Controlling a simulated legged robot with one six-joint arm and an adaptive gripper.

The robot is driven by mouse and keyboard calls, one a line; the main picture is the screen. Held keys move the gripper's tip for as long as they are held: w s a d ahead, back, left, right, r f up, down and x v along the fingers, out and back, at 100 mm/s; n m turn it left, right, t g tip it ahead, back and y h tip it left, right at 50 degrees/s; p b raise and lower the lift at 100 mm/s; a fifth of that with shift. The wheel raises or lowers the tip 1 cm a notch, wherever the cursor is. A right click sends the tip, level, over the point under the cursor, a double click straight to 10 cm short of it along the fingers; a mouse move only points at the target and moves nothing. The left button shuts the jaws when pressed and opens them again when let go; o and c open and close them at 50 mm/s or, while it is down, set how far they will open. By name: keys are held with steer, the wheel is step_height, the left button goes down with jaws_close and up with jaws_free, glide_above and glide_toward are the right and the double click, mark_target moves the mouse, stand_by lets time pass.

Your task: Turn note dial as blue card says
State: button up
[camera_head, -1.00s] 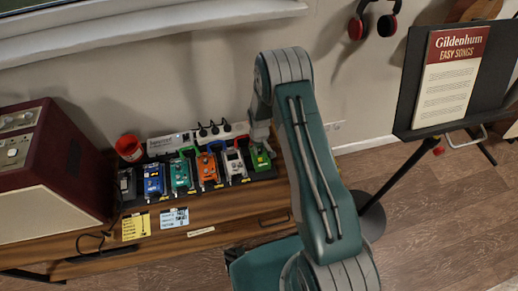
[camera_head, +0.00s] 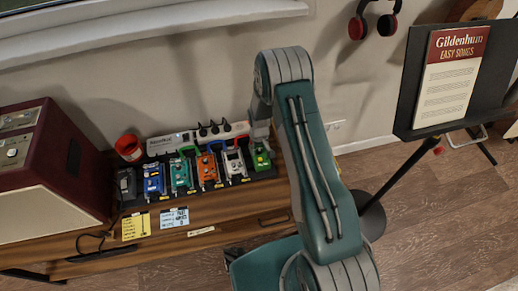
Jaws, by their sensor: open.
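The blue card (camera_head: 174,217) lies flat near the front of the wooden bench, just right of a yellow card (camera_head: 136,226). Its print is too small to read. A row of pedals sits behind the cards: black (camera_head: 126,184), blue (camera_head: 154,180), teal (camera_head: 181,174), orange (camera_head: 208,168), white (camera_head: 235,162) and green (camera_head: 261,156). I cannot tell which knob is the note dial or how it is set. My arm reaches over the right end of the row and bends down behind the green pedal. My gripper is hidden; I cannot make out its fingers.
A maroon amplifier (camera_head: 75,155) stands at the left of the bench (camera_head: 235,229). A red cup (camera_head: 129,148) and a white power strip (camera_head: 170,142) stand behind the pedals. A music stand (camera_head: 408,95) holding a songbook (camera_head: 451,75) is at the right.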

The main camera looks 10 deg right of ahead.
step_height(320, 180, up, 12)
stand_by(0.4)
stand_by(0.4)
step_height(320, 180, up, 14)
steer(key=t, duration=0.1)
glide_above(259, 150)
steer(key=s, duration=0.3)
steer(key=s+r+m+t, duration=0.1)
steer(key=s+r, duration=0.2)
steer(key=r, duration=0.2)
steer(key=s+r+t, duration=0.1)
steer(key=s+r, duration=0.2)
steer(key=r, duration=0.2)
steer(key=s+r+m+t, duration=0.1)
steer(key=s+r, duration=0.4)
steer(key=s, duration=0.4)
steer(key=s+r+m+t, duration=0.1)
steer(key=s+r, duration=0.4)
steer(key=s, duration=0.5)
steer(key=shift+d+t, duration=0.15)
steer(key=shift+t, duration=0.15)
